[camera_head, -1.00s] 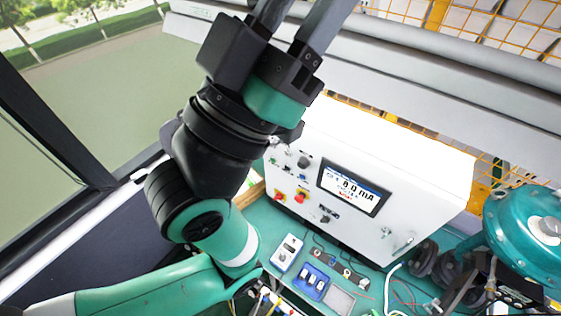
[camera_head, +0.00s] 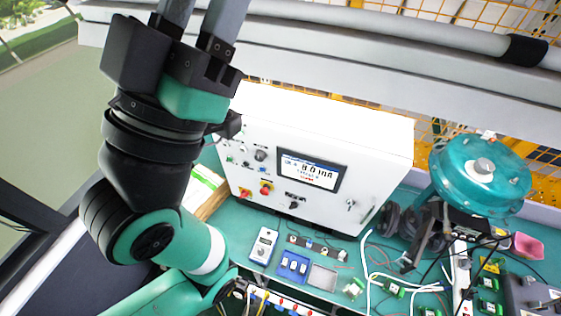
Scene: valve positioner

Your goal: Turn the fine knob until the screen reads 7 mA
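The white control cabinet (camera_head: 330,128) stands at the back of the bench. Its screen (camera_head: 310,171) appears to read 8.0 mA; the small text is unreadable. A black knob (camera_head: 260,155) sits left of the screen, and another dark knob (camera_head: 293,205) sits below it. I cannot tell which one is the fine knob. My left gripper (camera_head: 198,20) points up, left of and above the cabinet in the picture, away from the knobs. Its fingers are apart with nothing seen between them; their tips are cut off by the top edge. My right gripper is not in view.
A teal round actuator (camera_head: 480,175) stands at the right. A grey rail runs behind the cabinet.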

